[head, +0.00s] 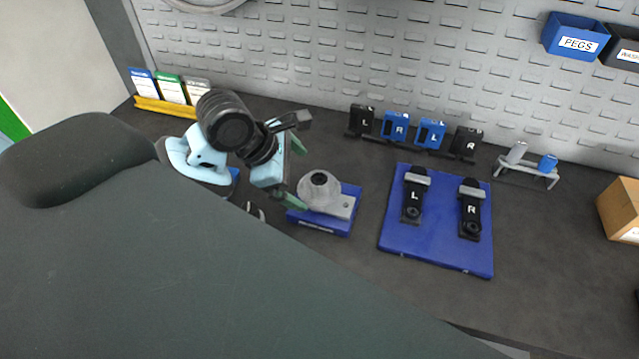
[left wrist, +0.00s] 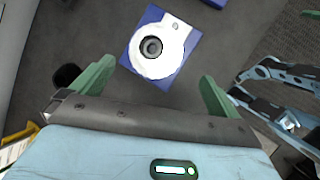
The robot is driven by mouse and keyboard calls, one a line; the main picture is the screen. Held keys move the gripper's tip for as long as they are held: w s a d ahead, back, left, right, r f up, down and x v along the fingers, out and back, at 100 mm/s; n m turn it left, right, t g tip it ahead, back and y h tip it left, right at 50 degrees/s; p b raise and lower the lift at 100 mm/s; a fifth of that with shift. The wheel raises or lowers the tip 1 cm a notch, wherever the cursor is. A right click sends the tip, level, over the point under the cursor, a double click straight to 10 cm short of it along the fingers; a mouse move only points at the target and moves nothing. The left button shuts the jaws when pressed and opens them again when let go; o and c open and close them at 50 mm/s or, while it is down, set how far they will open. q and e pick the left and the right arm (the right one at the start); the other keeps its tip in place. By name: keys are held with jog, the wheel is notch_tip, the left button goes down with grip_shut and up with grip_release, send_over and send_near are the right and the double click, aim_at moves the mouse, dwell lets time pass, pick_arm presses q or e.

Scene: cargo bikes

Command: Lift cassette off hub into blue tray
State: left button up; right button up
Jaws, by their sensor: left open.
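A grey round piece with a raised centre and dark hole (head: 320,186) stands on a blue base (head: 322,225). In the left wrist view it is a pale disc with a dark ring (left wrist: 152,47) on the blue base (left wrist: 190,47). I cannot tell cassette from hub there. My left gripper (head: 293,172) is open and empty, just left of the piece and apart from it. Its green fingers (left wrist: 158,86) stand either side, short of the disc. A bit of blue, perhaps a tray (head: 235,175), shows behind my left arm, mostly hidden. I cannot identify my right gripper.
A blue mat (head: 395,240) with two black pedals marked L and R lies to the right. Several blue and black blocks (head: 396,125) stand along the wall. A small rack (head: 527,170) and cardboard box (head: 620,208) are farther right. A yellow card holder (head: 165,107) stands back left.

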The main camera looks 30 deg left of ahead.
aim_at(313, 183)
pick_arm(q)
jog(key=shift+w+x, duration=0.2)
jog(key=shift+x, duration=1.35)
jog(key=shift+w+x, duration=0.2)
jog(key=shift+x, duration=1.3)
jog(key=shift+r, duration=0.2)
jog(key=c, duration=1.2)
